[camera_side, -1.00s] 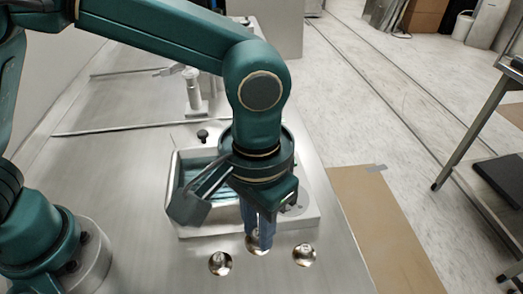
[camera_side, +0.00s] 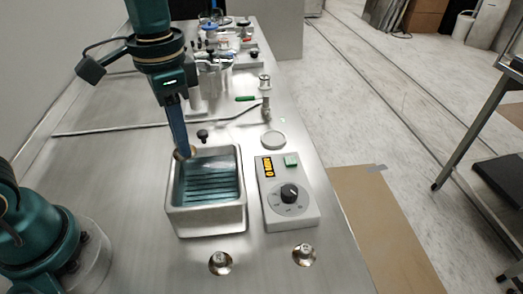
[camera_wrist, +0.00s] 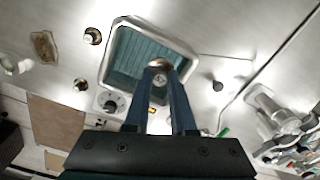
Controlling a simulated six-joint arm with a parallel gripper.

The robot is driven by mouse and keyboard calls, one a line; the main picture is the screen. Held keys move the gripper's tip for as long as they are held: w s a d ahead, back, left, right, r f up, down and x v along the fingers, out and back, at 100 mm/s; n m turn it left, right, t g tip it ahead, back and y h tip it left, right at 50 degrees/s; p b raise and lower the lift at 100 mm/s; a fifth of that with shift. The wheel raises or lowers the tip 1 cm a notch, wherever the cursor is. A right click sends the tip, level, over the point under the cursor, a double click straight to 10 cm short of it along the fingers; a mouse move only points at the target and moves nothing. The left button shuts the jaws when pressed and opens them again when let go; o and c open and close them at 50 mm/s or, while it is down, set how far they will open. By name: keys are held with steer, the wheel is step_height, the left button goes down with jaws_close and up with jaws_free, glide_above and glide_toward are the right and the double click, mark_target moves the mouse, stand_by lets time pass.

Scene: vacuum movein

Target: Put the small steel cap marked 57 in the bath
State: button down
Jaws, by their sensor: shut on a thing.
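My gripper (camera_side: 181,147) points down, shut on a small round steel cap (camera_side: 184,154). The bath (camera_side: 206,222) is a steel basin with blue-green water and a slatted floor. In the side view the held cap shows at the bath's back left rim, raised; in the wrist view it overlaps the edge of the bath (camera_wrist: 117,40). Two other steel caps, left (camera_side: 220,263) and right (camera_side: 304,254), stand on the bench in front; their marks are too small to read.
A control box (camera_side: 289,214) with a black dial stands right of the bath. A black knob (camera_side: 203,134) and a pale round lid (camera_side: 273,140) are behind. Racks and bottles (camera_side: 215,70) crowd the back. The bench left of the bath is clear.

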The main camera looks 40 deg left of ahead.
steer(key=a+r+n, duration=0.2)
steer(key=a+n, duration=0.1)
steer(key=a, duration=0.5)
glide_above(210, 194)
steer(key=shift+n, duration=0.3)
step_height(210, 194, down, 7)
steer(key=shift+f, duration=2.25)
steer(key=shift+f, duration=0.1)
steer(key=c, duration=0.8)
jaws_free()
steer(key=shift+o, duration=0.2)
